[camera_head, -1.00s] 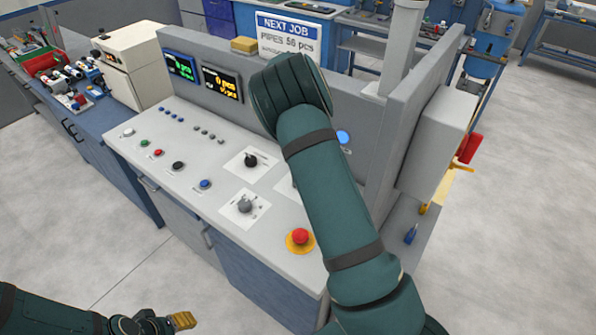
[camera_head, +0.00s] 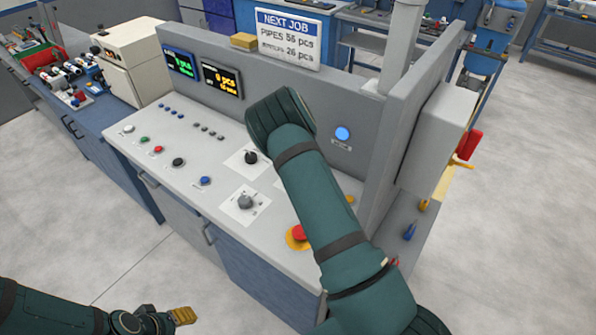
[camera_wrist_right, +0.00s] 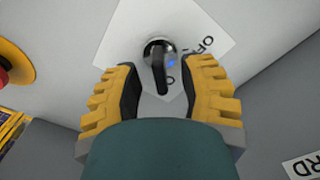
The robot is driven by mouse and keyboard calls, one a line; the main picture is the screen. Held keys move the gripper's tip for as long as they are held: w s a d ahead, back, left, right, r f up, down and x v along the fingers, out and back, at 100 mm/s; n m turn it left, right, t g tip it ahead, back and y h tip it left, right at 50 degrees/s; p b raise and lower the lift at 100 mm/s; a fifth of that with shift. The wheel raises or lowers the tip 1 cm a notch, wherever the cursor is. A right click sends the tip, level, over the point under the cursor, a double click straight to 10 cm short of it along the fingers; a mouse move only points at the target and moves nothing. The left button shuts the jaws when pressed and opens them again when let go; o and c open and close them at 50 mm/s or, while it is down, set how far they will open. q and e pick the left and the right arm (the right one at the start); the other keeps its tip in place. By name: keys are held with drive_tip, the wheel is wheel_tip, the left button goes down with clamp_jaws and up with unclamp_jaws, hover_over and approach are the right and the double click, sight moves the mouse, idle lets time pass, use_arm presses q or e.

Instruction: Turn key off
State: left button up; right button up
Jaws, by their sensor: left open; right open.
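In the right wrist view a dark key (camera_wrist_right: 159,75) sits in a round metal lock on a white plate (camera_wrist_right: 195,22) with black lettering, partly covered. My right gripper (camera_wrist_right: 163,70) is open, with one yellow finger on each side of the key. I see gaps between the key and both fingers. In the head view my right forearm hides this key and the right fingers. My left gripper (camera_head: 180,316) is at the bottom left, away from the panel, its yellow fingers partly visible.
The sloped control panel (camera_head: 130,145) carries buttons, a black knob (camera_head: 251,157), a grey knob (camera_head: 245,202) and a red emergency button (camera_head: 300,232) close beside my right arm. An upright wall (camera_head: 300,95) with a lit blue lamp (camera_head: 342,134) stands behind.

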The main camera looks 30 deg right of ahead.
clamp_jaws()
drive_tip(key=shift+n, duration=0.4)
drive_tip(key=n+b, duration=0.2)
drive_tip(key=shift+f+n, duration=0.1)
drive_tip(key=shift+n, duration=0.3)
drive_tip(key=n+b, duration=0.2)
drive_tip(key=n, duration=0.3)
drive_tip(key=n+b, duration=0.1)
drive_tip(key=n, duration=0.4)
drive_tip(key=shift+b, duration=0.4)
drive_tip(key=shift+a+n+b, duration=0.1)
drive_tip(key=shift+n+b, duration=0.55)
drive_tip(key=shift+n, duration=1.55)
